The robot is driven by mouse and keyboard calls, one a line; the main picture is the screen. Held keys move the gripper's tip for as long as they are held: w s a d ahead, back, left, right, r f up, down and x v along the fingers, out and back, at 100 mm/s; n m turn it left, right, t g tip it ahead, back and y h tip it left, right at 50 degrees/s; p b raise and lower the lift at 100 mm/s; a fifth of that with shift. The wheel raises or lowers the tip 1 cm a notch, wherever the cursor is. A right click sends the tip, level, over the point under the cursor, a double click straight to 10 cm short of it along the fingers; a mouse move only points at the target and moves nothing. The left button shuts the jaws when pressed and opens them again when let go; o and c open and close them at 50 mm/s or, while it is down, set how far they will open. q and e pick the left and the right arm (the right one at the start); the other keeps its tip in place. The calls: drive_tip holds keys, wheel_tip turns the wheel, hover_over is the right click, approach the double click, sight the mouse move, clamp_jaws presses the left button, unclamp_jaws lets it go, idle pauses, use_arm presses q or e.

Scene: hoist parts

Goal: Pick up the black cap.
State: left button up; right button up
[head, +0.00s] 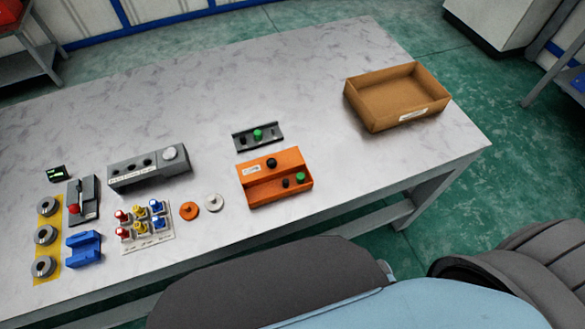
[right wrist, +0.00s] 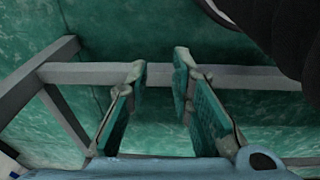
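A round black cap (head: 272,163) sits at the upper part of an orange box (head: 262,192). I cannot tell which black one the task names. My right gripper (right wrist: 160,70) is open and empty in the right wrist view, over the green floor and a grey table frame bar. It is not visible in the head view. My left gripper is in neither view.
A grey holder (head: 241,140) with another green cap (head: 258,135) lies behind the orange box. A brown open tray (head: 378,123) stands at the table's right. Several parts and a grey control box (head: 122,180) crowd the left. The table (head: 330,160) is clear between box and tray.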

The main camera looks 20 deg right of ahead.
drive_tip(key=w+a+r+p, duration=0.2)
drive_tip(key=w+r, duration=0.4)
drive_tip(key=r, duration=0.3)
drive_tip(key=w+a+r+n+y+p, duration=0.15)
drive_tip(key=w+r, duration=0.35)
drive_tip(key=r, duration=0.5)
drive_tip(key=w+a+r+m+p, duration=0.1)
drive_tip(key=w+a+r+p, duration=0.1)
drive_tip(key=w+r, duration=0.55)
drive_tip(key=n+g+y, duration=0.1)
drive_tip(key=n, duration=0.2)
approach(286, 180)
drive_tip(key=f+b, duration=0.1)
drive_tip(key=f, duration=0.2)
drive_tip(key=a+f+b, duration=0.1)
drive_tip(key=f, duration=0.5)
drive_tip(key=shift+w+a+b, duration=0.15)
drive_tip(key=shift+a+b, duration=0.05)
drive_tip(key=shift+b, duration=0.2)
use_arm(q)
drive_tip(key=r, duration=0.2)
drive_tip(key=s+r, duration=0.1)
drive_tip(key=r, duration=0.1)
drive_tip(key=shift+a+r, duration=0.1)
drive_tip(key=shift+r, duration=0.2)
use_arm(e)
drive_tip(key=c, duration=0.4)
drive_tip(key=shift+o, duration=0.2)
drive_tip(key=shift+r, duration=0.1)
